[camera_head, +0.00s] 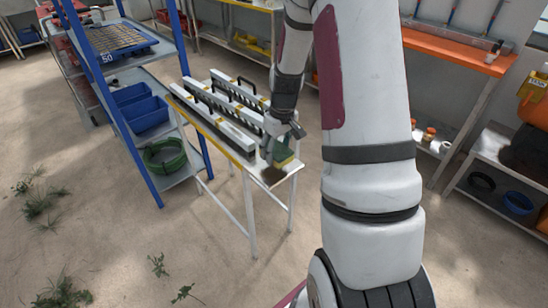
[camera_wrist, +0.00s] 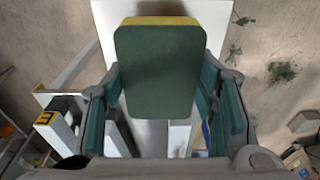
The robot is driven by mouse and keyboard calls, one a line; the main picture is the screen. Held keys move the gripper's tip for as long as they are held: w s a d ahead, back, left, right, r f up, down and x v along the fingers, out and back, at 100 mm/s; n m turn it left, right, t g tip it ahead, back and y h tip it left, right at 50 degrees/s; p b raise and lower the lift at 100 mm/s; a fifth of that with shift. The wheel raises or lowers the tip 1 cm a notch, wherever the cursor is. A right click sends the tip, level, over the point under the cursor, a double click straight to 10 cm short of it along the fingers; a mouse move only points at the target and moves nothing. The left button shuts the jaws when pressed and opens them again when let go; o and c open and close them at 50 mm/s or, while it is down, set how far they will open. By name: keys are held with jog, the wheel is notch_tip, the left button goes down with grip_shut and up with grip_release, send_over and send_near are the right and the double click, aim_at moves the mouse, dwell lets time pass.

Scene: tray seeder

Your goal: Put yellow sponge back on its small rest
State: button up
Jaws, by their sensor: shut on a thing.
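A sponge with a dark green face (camera_wrist: 158,75) and a yellow layer (camera_wrist: 160,20) along its far edge sits between the fingers of my gripper (camera_wrist: 160,85). My gripper is shut on it. In the head view my gripper (camera_head: 272,140) is at the near end of a narrow white table (camera_head: 293,166), and the green side of the sponge (camera_head: 284,155) shows beside the fingers. A dark brown patch (camera_head: 273,175) lies on the table top just below. I cannot make out the small rest. Whether the sponge touches the table is unclear.
Long white-and-black bars with handles (camera_head: 222,125) fill the table just left of my gripper. A blue-framed shelf (camera_head: 170,80) with blue bins (camera_head: 148,118) stands at the left. An orange-topped bench (camera_head: 450,48) is at the right. The sandy floor in front is mostly clear.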

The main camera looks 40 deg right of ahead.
jog(key=shift+w+a+f+b, duration=0.15)
jog(key=shift+w+f, duration=0.1)
jog(key=shift+f, duration=0.65)
jog(key=shift+w+f+b, duration=0.15)
jog(key=shift+w+f, duration=0.05)
jog(key=shift+f, duration=0.7)
jog(key=shift+f, duration=0.15)
jog(key=o, duration=1.2)
jog(key=shift+o, duration=0.2)
